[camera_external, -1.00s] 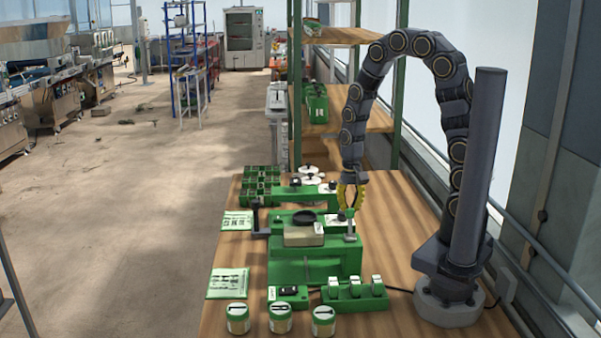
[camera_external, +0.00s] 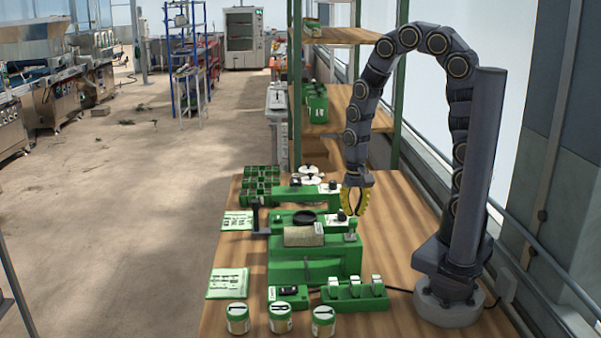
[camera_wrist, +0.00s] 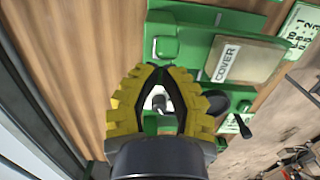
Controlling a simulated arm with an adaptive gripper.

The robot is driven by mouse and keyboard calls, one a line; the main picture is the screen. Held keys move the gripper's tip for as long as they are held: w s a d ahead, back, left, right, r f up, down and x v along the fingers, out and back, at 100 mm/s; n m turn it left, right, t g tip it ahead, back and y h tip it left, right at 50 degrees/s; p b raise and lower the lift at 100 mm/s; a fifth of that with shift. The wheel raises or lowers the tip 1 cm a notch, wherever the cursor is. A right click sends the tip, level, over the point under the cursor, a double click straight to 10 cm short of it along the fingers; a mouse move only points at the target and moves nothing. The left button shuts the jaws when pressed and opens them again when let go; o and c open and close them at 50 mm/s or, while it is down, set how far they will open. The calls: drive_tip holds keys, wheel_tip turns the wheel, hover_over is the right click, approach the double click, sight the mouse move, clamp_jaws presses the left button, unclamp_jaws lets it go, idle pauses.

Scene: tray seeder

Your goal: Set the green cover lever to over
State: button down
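The green seeder (camera_external: 290,272) stands on the wooden bench. A tan block (camera_external: 303,237) lies on it, and in the wrist view it carries a white COVER label (camera_wrist: 225,62). A small lever (camera_external: 351,230) stands at the seeder's right end. A green rounded piece (camera_wrist: 165,47) beside the tan block in the wrist view appears to belong to it. My yellow-edged gripper (camera_external: 356,203) is above the seeder's right end, just behind this lever. Its fingers (camera_wrist: 160,70) are apart and hold nothing I can see. A white dial with a dark knob (camera_wrist: 158,102) shows between them, below.
A black-handled lever (camera_external: 257,216) rises at the seeder's left end. Green compartments (camera_external: 262,181) stand behind. Several jars (camera_external: 280,318) and a green switch box (camera_external: 355,294) stand in front. Bare bench (camera_external: 392,235) lies to the right.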

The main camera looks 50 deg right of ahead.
drive_tip(key=shift+s+a, duration=0.25)
drive_tip(key=shift+s+a, duration=0.1)
idle(0.4)
drive_tip(key=w+d, duration=0.1)
drive_tip(key=w+r, duration=0.1)
drive_tip(key=d, duration=0.1)
drive_tip(key=shift+w+d+r, duration=0.25)
drive_tip(key=shift+w+d, duration=0.05)
drive_tip(key=shift+w, duration=0.1)
drive_tip(key=s+a+r, duration=0.4)
drive_tip(key=s+r, duration=0.1)
drive_tip(key=r, duration=0.2)
drive_tip(key=shift+a+r, duration=0.2)
drive_tip(key=shift+a, duration=0.15)
drive_tip(key=s+d+r+n, duration=0.2)
drive_tip(key=s+d+n, duration=0.1)
drive_tip(key=s+n, duration=0.1)
drive_tip(key=s+d+r+n+g, duration=0.1)
drive_tip(key=s+d+r+n, duration=0.1)
drive_tip(key=s+d+n, duration=0.2)
drive_tip(key=s+n, duration=0.1)
drive_tip(key=s, duration=0.1)
drive_tip(key=shift+s+d+r+h, duration=0.15)
drive_tip(key=shift+s+r+h, duration=0.15)
drive_tip(key=shift+s, duration=0.1)
